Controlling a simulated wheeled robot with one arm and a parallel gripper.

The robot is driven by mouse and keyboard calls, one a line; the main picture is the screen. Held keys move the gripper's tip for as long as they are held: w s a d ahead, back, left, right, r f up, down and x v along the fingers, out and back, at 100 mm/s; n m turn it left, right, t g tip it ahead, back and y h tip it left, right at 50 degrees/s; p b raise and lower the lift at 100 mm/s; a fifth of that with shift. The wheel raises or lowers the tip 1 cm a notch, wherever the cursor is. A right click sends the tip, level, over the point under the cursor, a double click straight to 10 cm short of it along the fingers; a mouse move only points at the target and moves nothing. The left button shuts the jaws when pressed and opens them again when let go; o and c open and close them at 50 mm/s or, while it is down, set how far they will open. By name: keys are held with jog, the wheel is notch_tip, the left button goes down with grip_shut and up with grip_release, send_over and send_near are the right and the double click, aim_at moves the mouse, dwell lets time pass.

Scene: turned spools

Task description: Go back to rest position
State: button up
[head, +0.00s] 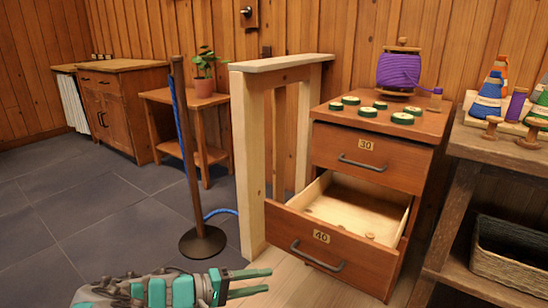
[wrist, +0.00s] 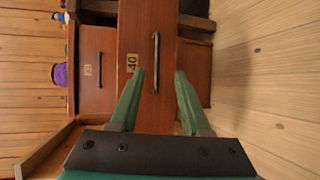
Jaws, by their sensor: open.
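My gripper (head: 250,283) is low at the bottom of the head view, its two green fingers parted with nothing between them. In the wrist view the open fingers (wrist: 158,92) point at the front of drawer 40 (wrist: 135,100), with its dark handle (wrist: 156,62) beyond the tips. In the head view drawer 40 (head: 320,240) of the small wooden cabinet is pulled out, with a few small pieces inside. Drawer 30 (head: 368,158) above it is shut. The gripper appears apart from the handle.
A purple spool (head: 398,70) and several green-and-white discs (head: 368,112) stand on the cabinet. A pale wooden frame (head: 250,170) and a dark post (head: 190,170) stand left of it. A shelf (head: 460,200) with cones and a basket (head: 510,250) is right. Grey floor (head: 80,225) lies open at left.

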jog(key=s+d+r+m+g+y+p, duration=0.1)
jog(key=s+d+r+m+g+y, duration=0.2)
jog(key=d, duration=0.7)
jog(key=s+d+r+m+g+y+p, duration=0.15)
jog(key=s+d+r+g, duration=0.35)
jog(key=d, duration=0.5)
jog(key=s+d+m+g+y, duration=0.15)
jog(key=s+d+y, duration=0.25)
jog(key=s, duration=0.6)
jog(key=s+a+t+y, duration=0.1)
jog(key=s+a+y, duration=0.1)
jog(key=s, duration=0.3)
jog(key=s+a+y+p, duration=0.1)
jog(key=s+a+y, duration=0.2)
jog(key=s, duration=0.2)
jog(key=shift+a+t, duration=0.2)
jog(key=shift+t, duration=0.15)
